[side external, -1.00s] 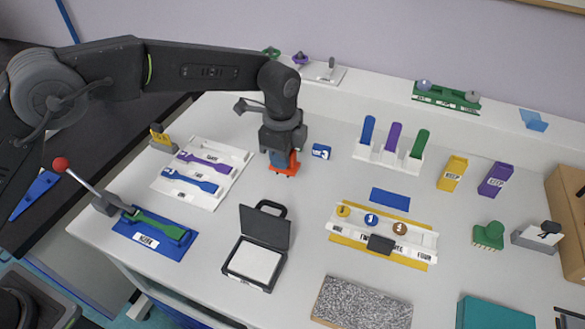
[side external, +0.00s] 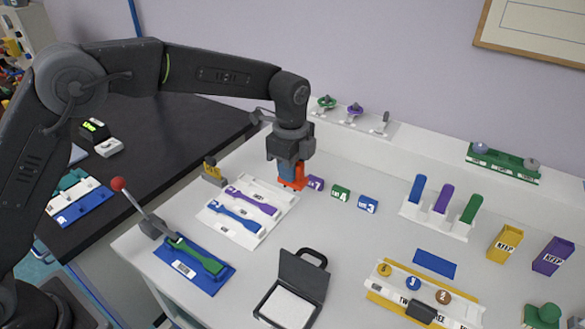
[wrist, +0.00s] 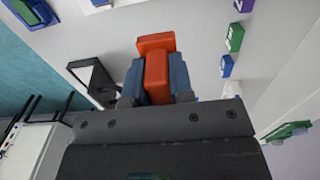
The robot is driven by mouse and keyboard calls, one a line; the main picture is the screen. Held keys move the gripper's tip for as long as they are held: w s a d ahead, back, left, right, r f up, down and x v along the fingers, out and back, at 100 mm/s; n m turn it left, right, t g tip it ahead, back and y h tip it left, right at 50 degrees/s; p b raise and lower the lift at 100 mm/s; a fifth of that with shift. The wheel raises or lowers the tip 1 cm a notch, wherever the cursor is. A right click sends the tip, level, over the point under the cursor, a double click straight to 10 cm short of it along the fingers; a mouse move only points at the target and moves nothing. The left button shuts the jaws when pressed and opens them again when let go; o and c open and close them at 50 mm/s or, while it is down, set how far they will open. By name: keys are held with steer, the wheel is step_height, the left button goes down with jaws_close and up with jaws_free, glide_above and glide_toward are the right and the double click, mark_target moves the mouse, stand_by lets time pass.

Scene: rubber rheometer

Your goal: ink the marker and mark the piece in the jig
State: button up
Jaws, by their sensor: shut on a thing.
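My gripper (side external: 291,174) is shut on an orange marker (side external: 293,184), held upright near the back right corner of the white tray. In the wrist view the orange marker (wrist: 157,75) sits between the blue fingers. Its lower face is not visible, so I cannot tell whether it bears ink. An open black case with a pale pad (side external: 287,307) lies at the front, its lid raised; it looks like the ink pad. The blue jig (side external: 212,283) at the front left holds a green wrench-shaped piece (side external: 196,254), beside a lever with a red knob (side external: 118,184).
The white tray (side external: 282,207) holds purple and blue wrench-shaped pieces. Small purple (side external: 316,183), green (side external: 340,193) and blue (side external: 368,204) numbered blocks stand right of my gripper. A white rack (side external: 434,222) stands farther right. The table between the blocks and the black case is clear.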

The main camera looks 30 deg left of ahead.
steer(key=shift+c, duration=0.7)
steer(key=shift+o, duration=1)
steer(key=shift+c, duration=0.6)
step_height(320, 180, up, 12)
steer(key=shift+d, duration=0.1)
steer(key=s+d+f, duration=0.5)
steer(key=s+f, duration=0.2)
steer(key=s, duration=0.3)
steer(key=s+d+f, duration=0.6)
steer(key=s+f, duration=0.1)
steer(key=s, duration=0.4)
steer(key=shift+s+d, duration=0.15)
steer(key=shift+d, duration=0.1)
